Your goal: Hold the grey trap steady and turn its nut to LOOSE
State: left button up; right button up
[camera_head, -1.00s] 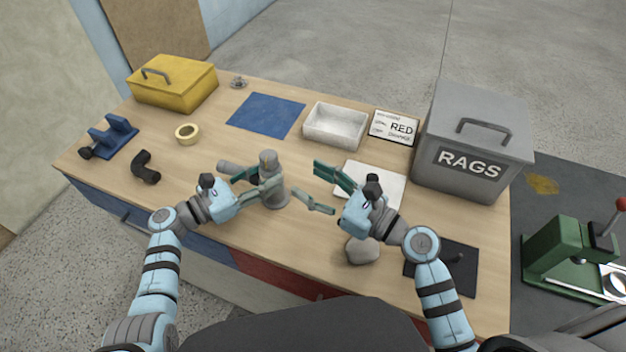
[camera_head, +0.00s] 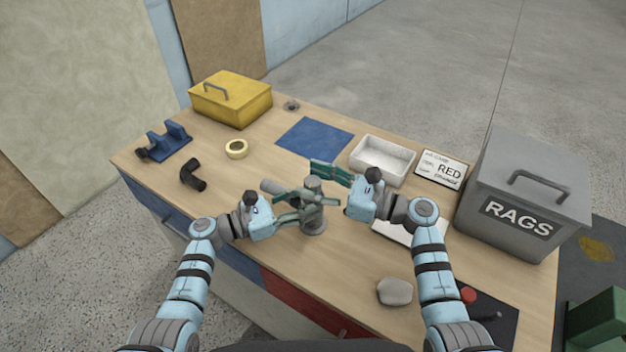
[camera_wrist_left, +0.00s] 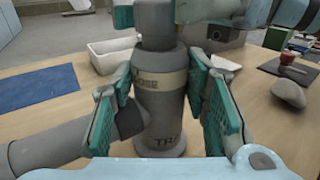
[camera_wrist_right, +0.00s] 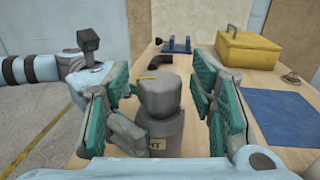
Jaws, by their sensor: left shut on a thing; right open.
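The grey trap (camera_head: 314,222) stands upright on the bench, its side pipe pointing left. My left gripper (camera_wrist_left: 160,118) is shut on the trap's body, a finger on each side. In the left wrist view a pale band on the trap shows letters ending "OSE", and "TRA" shows lower down. The grey nut (camera_wrist_right: 160,98) caps the trap and has a yellow mark on its top. My right gripper (camera_wrist_right: 163,88) is open, with its fingers on either side of the nut. In the right wrist view "HT" shows on the band below the nut.
A white tray (camera_head: 382,160), a blue mat (camera_head: 315,138) and a RED card (camera_head: 441,168) lie behind the trap. The grey RAGS bin (camera_head: 525,195) stands right, the yellow box (camera_head: 231,100) back left. A black elbow (camera_head: 193,175) and tape roll (camera_head: 237,149) lie left.

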jog(key=shift+w+a, duration=0.1)
jog(key=shift+a, duration=0.1)
jog(key=c, duration=1.2)
jog(key=m+t+h, duration=0.1)
jog(key=m+t, duration=0.1)
jog(key=shift+f+t+h, duration=0.1)
jog(key=shift+t+h, duration=0.2)
jog(key=shift+t, duration=0.1)
jog(key=m+t+h, duration=0.3)
jog(key=o, duration=1.2)
jog(key=shift+d, duration=0.1)
